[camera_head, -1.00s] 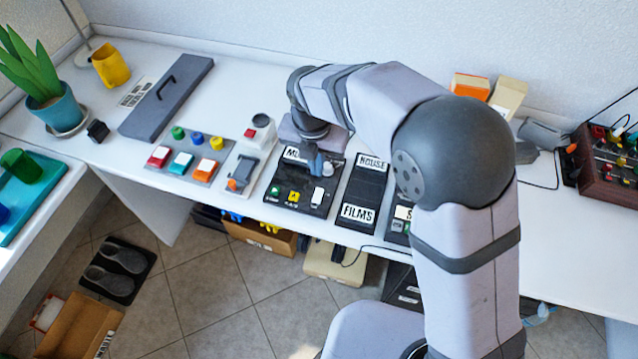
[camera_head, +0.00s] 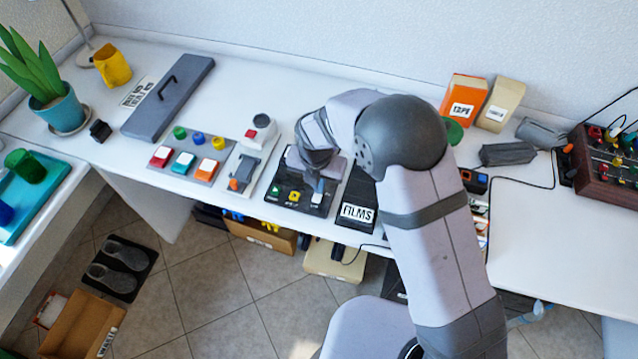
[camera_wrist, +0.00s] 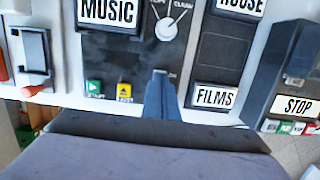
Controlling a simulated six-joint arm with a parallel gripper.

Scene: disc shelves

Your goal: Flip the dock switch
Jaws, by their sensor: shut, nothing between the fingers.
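The black MUSIC dock (camera_head: 292,207) lies on the white desk, with a green button (camera_head: 274,191), a yellow button (camera_head: 294,196) and a small white switch (camera_head: 317,199) along its front part. My gripper (camera_head: 319,186) is shut and empty, pointing down over the dock's front right, right at the white switch. Contact cannot be made out. In the wrist view the shut fingers (camera_wrist: 160,78) stand right of the yellow button (camera_wrist: 125,93) and below a white dial (camera_wrist: 166,29); they hide the switch there.
The FILMS unit (camera_head: 357,214) stands close on the dock's right. A grey unit with an orange-tipped lever (camera_head: 245,170) stands on its left, beside a panel of coloured buttons (camera_head: 188,162). The desk's front edge is close.

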